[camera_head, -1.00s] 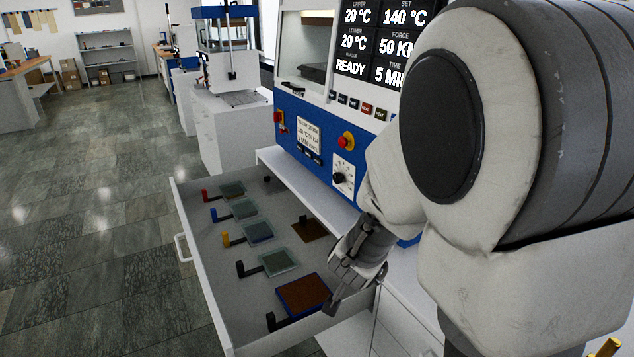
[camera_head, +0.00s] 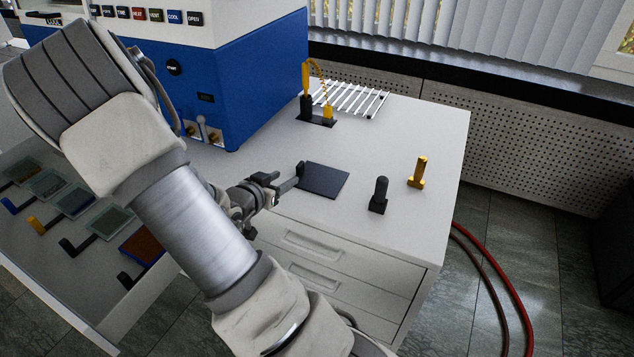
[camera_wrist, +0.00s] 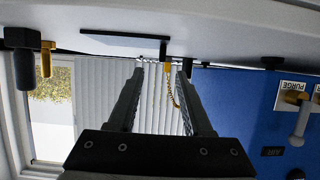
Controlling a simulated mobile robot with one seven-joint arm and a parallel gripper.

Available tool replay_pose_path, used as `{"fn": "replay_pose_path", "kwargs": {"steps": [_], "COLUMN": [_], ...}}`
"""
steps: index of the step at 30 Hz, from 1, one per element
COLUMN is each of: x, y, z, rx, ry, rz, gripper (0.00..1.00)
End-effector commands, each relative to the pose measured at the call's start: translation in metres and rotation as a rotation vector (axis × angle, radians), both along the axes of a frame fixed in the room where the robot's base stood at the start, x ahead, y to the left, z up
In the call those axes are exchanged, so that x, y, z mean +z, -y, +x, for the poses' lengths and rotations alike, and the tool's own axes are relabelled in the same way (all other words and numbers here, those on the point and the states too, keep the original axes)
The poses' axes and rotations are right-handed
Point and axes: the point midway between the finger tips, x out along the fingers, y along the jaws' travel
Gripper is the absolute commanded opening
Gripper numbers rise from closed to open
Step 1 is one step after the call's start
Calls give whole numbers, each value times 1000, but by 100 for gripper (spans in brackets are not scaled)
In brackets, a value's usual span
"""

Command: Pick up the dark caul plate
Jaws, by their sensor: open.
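The dark caul plate (camera_head: 324,181) lies flat on the white bench top, with a small upright black tab at its left edge. In the wrist view, which is upside down, the plate (camera_wrist: 122,41) appears as a thin dark slab at the top, its tab hanging down at its right end. My gripper (camera_head: 286,184) is just left of the plate, low over the bench. In the wrist view its two fingers (camera_wrist: 164,70) are apart and empty, and the tab shows between and beyond their tips. I cannot tell whether a finger touches the tab.
A black post (camera_head: 379,195) and a yellow post (camera_head: 418,173) stand right of the plate. Behind it are a white wire rack (camera_head: 352,99) and a black stand with yellow-handled parts (camera_head: 318,118). The blue press (camera_head: 245,90) is at back left. An open drawer (camera_head: 75,205) holds several plates.

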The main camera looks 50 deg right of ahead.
Motion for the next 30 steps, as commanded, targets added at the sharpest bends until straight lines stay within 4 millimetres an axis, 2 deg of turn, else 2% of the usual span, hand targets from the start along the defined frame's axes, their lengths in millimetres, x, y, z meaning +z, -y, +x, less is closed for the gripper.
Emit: {"fn": "replay_pose_path", "kwargs": {"steps": [1, 4, 13, 21, 30], "x": [-7, -13, -21, -36, -37], "y": [10, 26, 46, 79, 84], "z": [3, 7, 15, 28, 30], "rx": [-4, -2, 0, -1, 2], "ry": [1, 0, 0, 1, 0], "rz": [-1, -1, 1, 0, 2], "gripper": [50, 50, 50, 50, 50]}}
